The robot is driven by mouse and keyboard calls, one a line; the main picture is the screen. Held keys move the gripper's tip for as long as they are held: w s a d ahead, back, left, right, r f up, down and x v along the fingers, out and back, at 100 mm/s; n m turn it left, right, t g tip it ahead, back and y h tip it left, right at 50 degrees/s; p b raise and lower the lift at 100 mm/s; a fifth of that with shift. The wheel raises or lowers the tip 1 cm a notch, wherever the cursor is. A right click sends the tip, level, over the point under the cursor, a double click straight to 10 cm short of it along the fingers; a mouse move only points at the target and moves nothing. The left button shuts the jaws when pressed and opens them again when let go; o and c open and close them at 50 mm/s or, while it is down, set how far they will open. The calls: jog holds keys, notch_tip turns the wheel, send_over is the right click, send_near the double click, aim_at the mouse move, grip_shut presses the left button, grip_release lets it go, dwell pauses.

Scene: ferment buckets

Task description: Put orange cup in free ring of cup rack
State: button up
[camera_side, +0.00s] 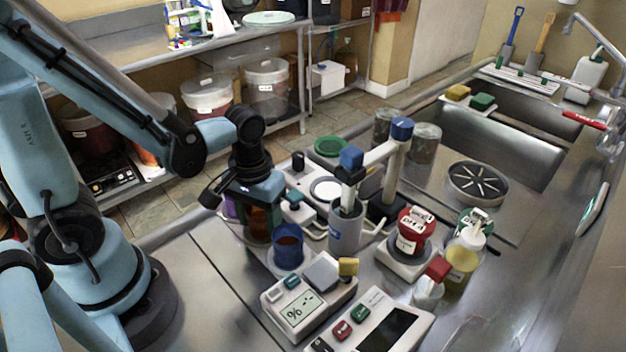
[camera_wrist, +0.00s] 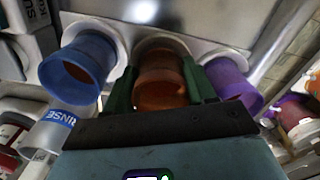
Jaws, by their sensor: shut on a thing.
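My gripper (camera_wrist: 160,84) is shut on the orange cup (camera_wrist: 162,72), with a green finger on each side of it in the wrist view. In the side view my gripper (camera_side: 256,200) points down at the orange cup (camera_side: 258,224), partly covering it. The cup rack (camera_wrist: 112,32) is a pale strip with rings. The orange cup lines up with its middle ring, between the blue cup (camera_wrist: 78,70) and the purple cup (camera_wrist: 232,86). The blue cup (camera_side: 288,247) is in front in the side view; the purple cup (camera_side: 230,207) is mostly hidden. I cannot tell whether the orange cup is fully seated.
A grey rinse container (camera_side: 345,226) stands close to the right of the rack. A scale with display (camera_side: 300,309) and a second device (camera_side: 372,325) lie in front. A red-lidded jar (camera_side: 413,232) stands further right. Bare metal counter (camera_side: 200,275) lies front left.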

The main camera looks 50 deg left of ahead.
jog(key=shift+f, duration=0.1)
jog(key=o, duration=0.8)
jog(key=shift+c, duration=0.2)
jog(key=w+a+r+m+t, duration=0.1)
jog(key=w+r+m+t, duration=0.2)
jog(key=r+t, duration=0.4)
notch_tip(320, 180, up, 5)
jog(key=shift+w+a+r+m, duration=0.15)
jog(key=shift+w+a+m, duration=0.1)
jog(key=shift+m, duration=0.55)
